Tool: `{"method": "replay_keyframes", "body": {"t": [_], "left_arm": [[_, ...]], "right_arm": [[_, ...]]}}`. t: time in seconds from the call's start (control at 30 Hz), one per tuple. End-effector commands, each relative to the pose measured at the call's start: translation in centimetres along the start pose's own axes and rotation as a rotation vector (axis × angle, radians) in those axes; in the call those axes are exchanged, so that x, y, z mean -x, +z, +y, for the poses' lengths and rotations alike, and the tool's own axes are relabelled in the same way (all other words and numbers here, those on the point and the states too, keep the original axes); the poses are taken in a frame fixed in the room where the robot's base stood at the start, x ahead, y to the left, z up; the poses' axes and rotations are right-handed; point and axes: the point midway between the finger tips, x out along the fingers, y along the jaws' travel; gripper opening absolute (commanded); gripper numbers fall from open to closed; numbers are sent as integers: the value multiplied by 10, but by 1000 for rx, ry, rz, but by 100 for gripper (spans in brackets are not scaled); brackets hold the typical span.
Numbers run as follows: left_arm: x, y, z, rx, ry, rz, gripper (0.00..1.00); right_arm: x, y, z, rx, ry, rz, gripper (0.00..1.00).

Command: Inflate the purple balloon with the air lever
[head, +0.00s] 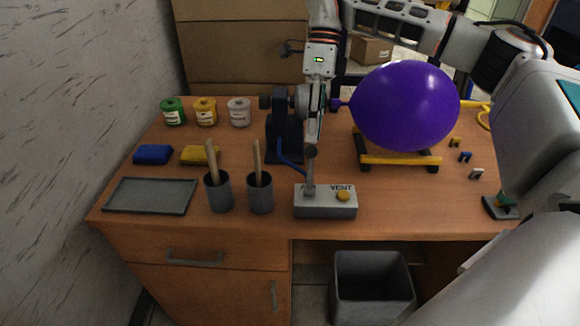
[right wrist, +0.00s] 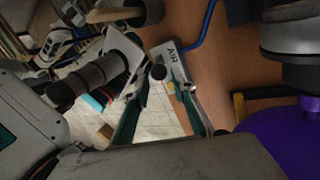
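The purple balloon (head: 405,105) is large and round, lying over a yellow-and-black cradle (head: 400,161) with its neck at the black nozzle stand (head: 285,135). Part of it shows in the right wrist view (right wrist: 275,145). The grey air box (head: 325,205) has a yellow vent button (head: 343,196) and the air lever (head: 310,175) with a dark round knob. My right gripper (head: 314,138) points down just above the knob. In the right wrist view its fingers (right wrist: 163,80) are apart, with the knob (right wrist: 158,72) showing between their tips; contact cannot be told. My left gripper is not in view.
Two grey cups (head: 219,195) with brushes stand left of the air box. A grey tray (head: 150,196), blue and yellow pads (head: 153,154) and several ink jars (head: 205,112) are further left. Small clips and a stamp lie at right. A dark bin (head: 372,288) stands below the desk.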

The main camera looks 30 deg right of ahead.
Motion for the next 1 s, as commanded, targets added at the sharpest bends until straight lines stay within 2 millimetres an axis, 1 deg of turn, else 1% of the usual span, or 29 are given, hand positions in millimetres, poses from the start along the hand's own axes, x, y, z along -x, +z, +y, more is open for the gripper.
{"method": "replay_keyframes", "body": {"t": [0.07, 0.17, 0.27, 0.43, 0.6, 0.7, 0.83, 1.0], "left_arm": [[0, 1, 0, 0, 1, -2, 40], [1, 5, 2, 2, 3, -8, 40], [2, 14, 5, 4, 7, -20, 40], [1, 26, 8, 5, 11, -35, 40], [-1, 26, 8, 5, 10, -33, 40], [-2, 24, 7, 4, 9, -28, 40], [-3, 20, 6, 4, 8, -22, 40], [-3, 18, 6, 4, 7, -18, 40]], "right_arm": [[-1, 0, 0, -1, 1, 0, 26], [-8, -1, 0, -1, 2, 1, 26], [-22, -1, 0, 0, 3, 1, 26], [-55, -1, 0, 1, 5, 2, 26], [-86, -1, 0, 1, 4, 2, 26], [-100, 0, 0, 0, 3, 1, 26], [-113, 0, 0, 0, 2, 0, 26], [-120, 0, 0, 1, 1, -1, 26]]}}
